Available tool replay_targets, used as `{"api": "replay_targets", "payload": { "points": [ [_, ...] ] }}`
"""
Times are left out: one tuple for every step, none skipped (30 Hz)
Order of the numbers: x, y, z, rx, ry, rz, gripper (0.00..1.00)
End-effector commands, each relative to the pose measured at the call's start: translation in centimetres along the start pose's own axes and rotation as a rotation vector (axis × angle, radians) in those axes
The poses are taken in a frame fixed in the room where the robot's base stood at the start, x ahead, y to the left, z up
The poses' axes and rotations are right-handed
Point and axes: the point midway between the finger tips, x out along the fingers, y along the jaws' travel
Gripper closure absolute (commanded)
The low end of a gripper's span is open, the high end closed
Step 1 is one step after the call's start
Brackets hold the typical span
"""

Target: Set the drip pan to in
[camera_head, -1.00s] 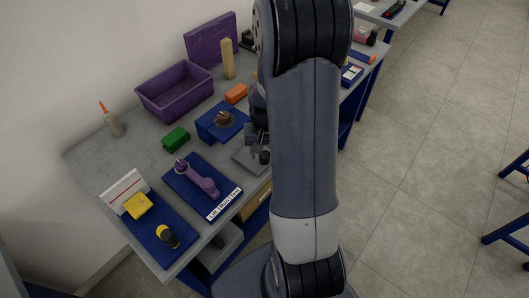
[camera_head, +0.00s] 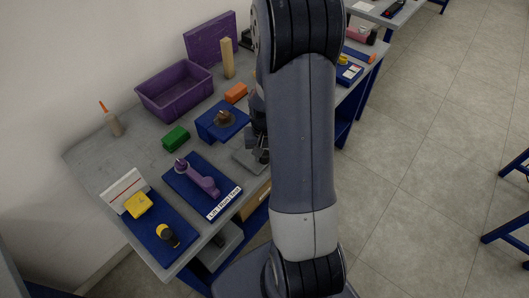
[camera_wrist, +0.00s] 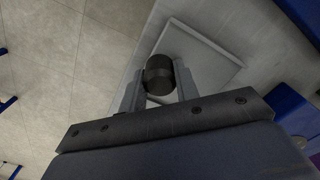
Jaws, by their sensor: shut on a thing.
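The drip pan appears to be the flat light-grey square plate (camera_wrist: 208,62) with a dark round knob (camera_wrist: 158,68) at its edge. It also shows in the head view (camera_head: 243,160), lying at the front edge of the workbench. My gripper (camera_wrist: 158,80) is shut on the knob, one finger on each side of it. In the head view my arm hides most of my gripper and part of the pan. I cannot tell how far in the pan sits.
A blue block with a brown round part (camera_head: 223,119) stands just behind the pan. A blue board with a purple lever (camera_head: 204,182) lies to its left. A purple crate (camera_head: 177,92), green block (camera_head: 175,138) and orange block (camera_head: 235,93) stand farther back. Open floor lies right.

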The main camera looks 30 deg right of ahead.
Motion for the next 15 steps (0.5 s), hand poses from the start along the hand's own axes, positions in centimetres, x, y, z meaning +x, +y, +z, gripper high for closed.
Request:
{"api": "replay_targets", "payload": {
  "points": [
    [0.0, 0.0, 0.0, 0.000, 0.000, 0.000, 0.91],
    [0.0, 0.0, 0.0, 0.000, 0.000, 0.000, 0.93],
    [0.0, 0.0, 0.0, 0.000, 0.000, 0.000, 0.97],
    [0.0, 0.0, 0.0, 0.000, 0.000, 0.000, 0.99],
    [0.0, 0.0, 0.0, 0.000, 0.000, 0.000, 1.00],
    [0.0, 0.0, 0.0, 0.000, 0.000, 0.000, 1.00],
    [0.0, 0.0, 0.0, 0.000, 0.000, 0.000, 1.00],
    [0.0, 0.0, 0.0, 0.000, 0.000, 0.000, 1.00],
    [0.0, 0.0, 0.0, 0.000, 0.000, 0.000, 1.00],
    [0.0, 0.0, -0.1, 0.000, 0.000, 0.000, 1.00],
    [0.0, -0.1, -0.2, -0.001, 0.001, 0.000, 1.00],
    [0.0, -0.4, -0.5, -0.002, 0.001, 0.000, 1.00],
    [0.1, -0.6, -0.8, -0.003, 0.002, 0.000, 1.00],
    [0.1, -1.0, -1.1, -0.003, 0.002, 0.000, 1.00],
    [0.1, -1.4, -1.6, -0.003, 0.002, 0.000, 1.00]
  ]
}}
